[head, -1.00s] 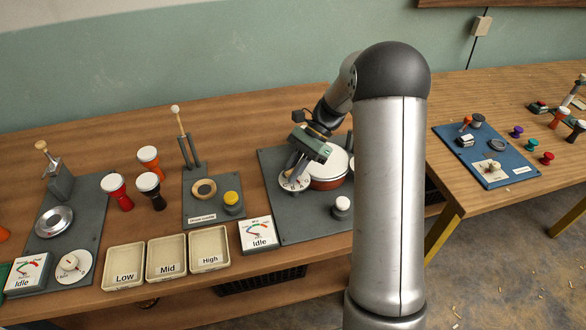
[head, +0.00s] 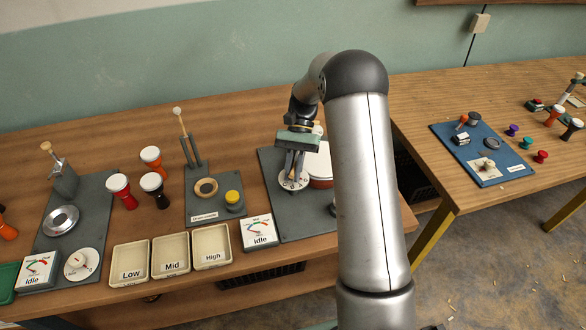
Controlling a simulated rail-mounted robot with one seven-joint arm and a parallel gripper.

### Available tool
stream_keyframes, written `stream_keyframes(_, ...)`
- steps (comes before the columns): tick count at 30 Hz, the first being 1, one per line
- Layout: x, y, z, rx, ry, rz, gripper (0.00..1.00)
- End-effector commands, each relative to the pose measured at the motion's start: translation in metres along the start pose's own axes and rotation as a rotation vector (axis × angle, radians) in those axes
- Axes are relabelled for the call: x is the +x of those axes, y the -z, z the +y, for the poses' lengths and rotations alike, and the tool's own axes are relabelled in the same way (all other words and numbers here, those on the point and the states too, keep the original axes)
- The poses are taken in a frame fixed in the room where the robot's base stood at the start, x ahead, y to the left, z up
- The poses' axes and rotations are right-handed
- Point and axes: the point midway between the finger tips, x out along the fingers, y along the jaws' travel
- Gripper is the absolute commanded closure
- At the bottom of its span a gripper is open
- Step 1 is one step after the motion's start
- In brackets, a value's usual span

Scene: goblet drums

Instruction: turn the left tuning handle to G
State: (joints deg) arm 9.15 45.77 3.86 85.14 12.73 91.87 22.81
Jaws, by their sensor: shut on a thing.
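A white lettered dial (head: 287,185) lies on the dark grey board (head: 277,222) in the middle of the head view. My gripper (head: 293,172) reaches down onto this dial from above, its fingers pointing down and shut on the dial's handle. The fingers hide most of the handle, and the letters are too small to read, so the setting cannot be told.
A meter reading "Idle" (head: 257,232) stands in front-left of the dial. Trays marked Low (head: 131,283), Mid (head: 171,265) and High (head: 212,258) line the front edge. Several small drums (head: 152,190) stand to the left. Another white dial (head: 80,265) is at far left.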

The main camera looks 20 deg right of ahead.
Motion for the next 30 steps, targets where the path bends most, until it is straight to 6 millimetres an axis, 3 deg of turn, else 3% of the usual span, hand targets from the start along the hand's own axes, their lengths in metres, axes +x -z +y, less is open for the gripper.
stream_keyframes(15, -0.0017, 0.0003, 0.0001, -0.015, -0.014, 0.007, 1.0)
stream_keyframes(16, -0.0017, 0.0003, 0.0001, -0.015, -0.014, 0.007, 0.81)
stream_keyframes(18, -0.0015, 0.0003, 0.0001, -0.015, -0.014, 0.006, 0.65)
stream_keyframes(30, -0.0084, 0.0011, -0.0004, -0.015, -0.013, 0.005, 0.65)
